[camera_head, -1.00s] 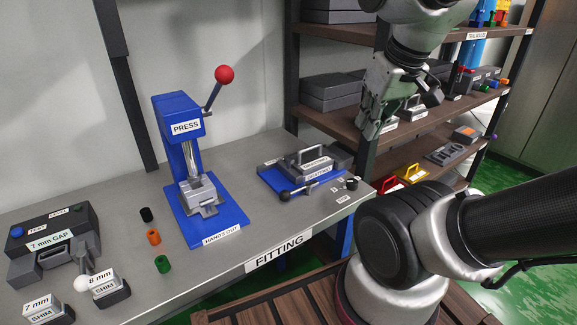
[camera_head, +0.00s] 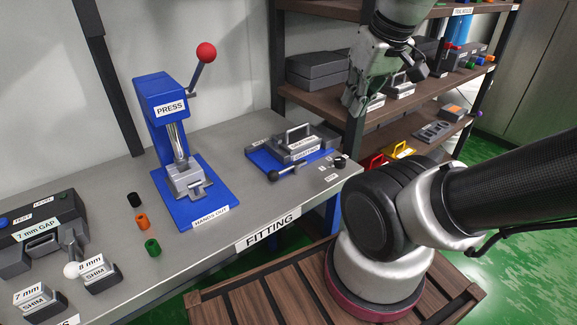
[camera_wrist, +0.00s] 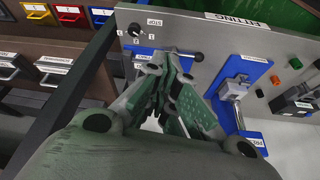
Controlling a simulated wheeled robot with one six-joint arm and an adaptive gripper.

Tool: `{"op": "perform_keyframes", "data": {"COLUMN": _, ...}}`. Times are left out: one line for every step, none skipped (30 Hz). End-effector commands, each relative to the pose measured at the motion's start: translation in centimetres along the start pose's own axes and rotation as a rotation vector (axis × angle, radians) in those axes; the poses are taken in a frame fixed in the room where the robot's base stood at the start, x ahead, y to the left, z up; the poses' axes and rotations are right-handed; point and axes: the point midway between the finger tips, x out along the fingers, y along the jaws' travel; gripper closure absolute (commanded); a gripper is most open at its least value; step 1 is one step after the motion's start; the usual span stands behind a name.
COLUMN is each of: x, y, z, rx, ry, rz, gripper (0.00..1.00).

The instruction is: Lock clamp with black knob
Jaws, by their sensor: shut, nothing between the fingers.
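The clamp fixture is a blue plate (camera_head: 262,160) at the right end of the grey bench, with a grey handled block (camera_head: 300,146) on it. Its lever ends in a black ball knob (camera_head: 272,176) at the plate's front left corner. The knob also shows in the wrist view (camera_wrist: 197,57), just right of the fingertips in the picture. My gripper (camera_head: 354,108) is shut and empty, raised to the right of the fixture in the head view. In the wrist view its green fingers (camera_wrist: 174,60) hide much of the fixture.
A black rotary selector (camera_head: 340,162) with small labels sits right of the fixture. The blue press (camera_head: 170,108) with a red-knobbed lever stands to the left. A shelf rack (camera_head: 310,100) rises behind my gripper. The bench front between press and fixture is clear.

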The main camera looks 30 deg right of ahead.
Motion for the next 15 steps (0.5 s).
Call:
{"op": "perform_keyframes", "data": {"x": 0.0, "y": 0.0, "z": 0.0, "rx": -0.001, "ry": 0.0, "rz": 0.0, "gripper": 1.0}}
{"op": "perform_keyframes", "data": {"x": 0.0, "y": -0.1, "z": 0.0, "rx": -0.003, "ry": -0.001, "rz": -0.001, "gripper": 1.0}}
{"op": "perform_keyframes", "data": {"x": 0.2, "y": -0.1, "z": 0.0, "rx": -0.007, "ry": -0.009, "rz": -0.003, "gripper": 1.0}}
{"op": "perform_keyframes", "data": {"x": 0.4, "y": -0.2, "z": 0.0, "rx": -0.009, "ry": -0.018, "rz": -0.003, "gripper": 1.0}}
{"op": "perform_keyframes", "data": {"x": 0.7, "y": -0.3, "z": 0.0, "rx": -0.012, "ry": -0.03, "rz": -0.004, "gripper": 1.0}}
{"op": "perform_keyframes", "data": {"x": 1.1, "y": -0.4, "z": 0.0, "rx": -0.016, "ry": -0.052, "rz": -0.006, "gripper": 1.0}}
{"op": "perform_keyframes", "data": {"x": 1.6, "y": -0.4, "z": -0.1, "rx": -0.02, "ry": -0.072, "rz": -0.007, "gripper": 1.0}}
{"op": "perform_keyframes", "data": {"x": 2.0, "y": -0.5, "z": -0.2, "rx": -0.024, "ry": -0.093, "rz": -0.008, "gripper": 1.0}}
{"op": "perform_keyframes", "data": {"x": 2.6, "y": -0.7, "z": -0.5, "rx": -0.031, "ry": -0.123, "rz": -0.01, "gripper": 1.0}}
{"op": "perform_keyframes", "data": {"x": 3.1, "y": -0.9, "z": -0.8, "rx": -0.036, "ry": -0.147, "rz": -0.012, "gripper": 1.0}}
{"op": "perform_keyframes", "data": {"x": 3.5, "y": -1.1, "z": -1.2, "rx": -0.041, "ry": -0.17, "rz": -0.015, "gripper": 1.0}}
{"op": "perform_keyframes", "data": {"x": 4.2, "y": -1.4, "z": -1.8, "rx": -0.047, "ry": -0.202, "rz": -0.019, "gripper": 1.0}}
{"op": "perform_keyframes", "data": {"x": 4.8, "y": -1.6, "z": -2.3, "rx": -0.05, "ry": -0.227, "rz": -0.022, "gripper": 1.0}}
{"op": "perform_keyframes", "data": {"x": 5.3, "y": -1.9, "z": -2.8, "rx": -0.052, "ry": -0.252, "rz": -0.026, "gripper": 1.0}}
{"op": "perform_keyframes", "data": {"x": 6.0, "y": -2.2, "z": -3.4, "rx": -0.051, "ry": -0.284, "rz": -0.03, "gripper": 1.0}}
